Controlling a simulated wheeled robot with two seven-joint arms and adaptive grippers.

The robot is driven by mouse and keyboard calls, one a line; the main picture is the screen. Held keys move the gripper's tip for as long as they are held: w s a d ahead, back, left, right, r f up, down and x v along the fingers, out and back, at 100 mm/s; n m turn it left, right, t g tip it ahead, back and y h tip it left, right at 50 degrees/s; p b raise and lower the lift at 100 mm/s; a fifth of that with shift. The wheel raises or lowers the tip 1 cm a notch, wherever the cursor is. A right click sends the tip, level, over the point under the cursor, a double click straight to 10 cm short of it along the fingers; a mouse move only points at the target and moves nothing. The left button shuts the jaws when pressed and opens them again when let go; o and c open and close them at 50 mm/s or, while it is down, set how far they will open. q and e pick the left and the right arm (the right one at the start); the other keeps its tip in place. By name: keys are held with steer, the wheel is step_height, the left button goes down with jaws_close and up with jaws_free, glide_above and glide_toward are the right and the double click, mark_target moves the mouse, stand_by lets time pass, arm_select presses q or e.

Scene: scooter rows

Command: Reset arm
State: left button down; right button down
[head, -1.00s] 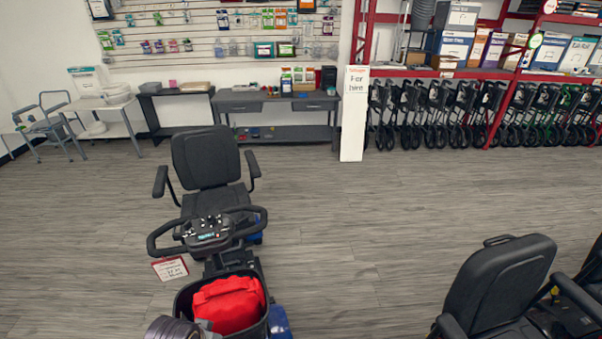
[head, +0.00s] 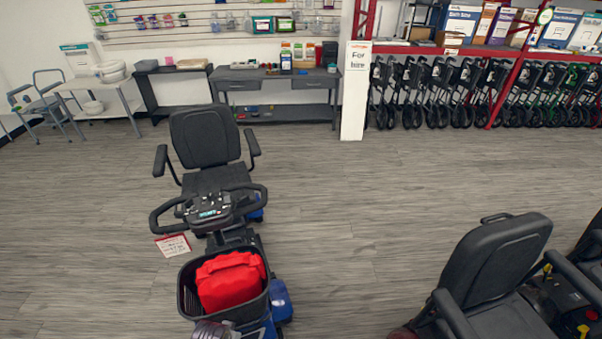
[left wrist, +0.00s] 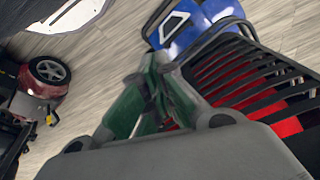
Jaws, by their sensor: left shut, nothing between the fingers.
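My left gripper (left wrist: 152,90) shows in the left wrist view with its green fingers together and nothing between them. It is beside the black slatted basket (left wrist: 240,75), on the basket's left in that view; I cannot tell whether they touch. In the head view the basket (head: 187,300) sits at the front of a blue scooter (head: 281,300) and holds a red bag (head: 232,281). A grey part at the bottom edge of the head view, over the basket's near side, is perhaps my left arm or gripper. My right gripper is in neither view.
Another scooter with a black seat (head: 495,262) stands at the right. A red scooter wheel (left wrist: 48,70) shows in the left wrist view. A grey desk (head: 275,87), a white sign (head: 355,92) and folded walkers (head: 465,92) line the back. The floor (head: 350,200) between is clear.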

arm_select(q)
steer(key=s+a+f, duration=0.2)
steer(key=s+f, duration=1)
steer(key=f, duration=0.2)
steer(key=s+a+f+g, duration=0.1)
steer(key=s+a+f, duration=0.1)
steer(key=s+f, duration=1.1)
step_height(320, 180, down, 2)
steer(key=shift+s+a+g, duration=0.2)
steer(key=shift+s+g, duration=0.05)
steer(key=shift+g, duration=0.05)
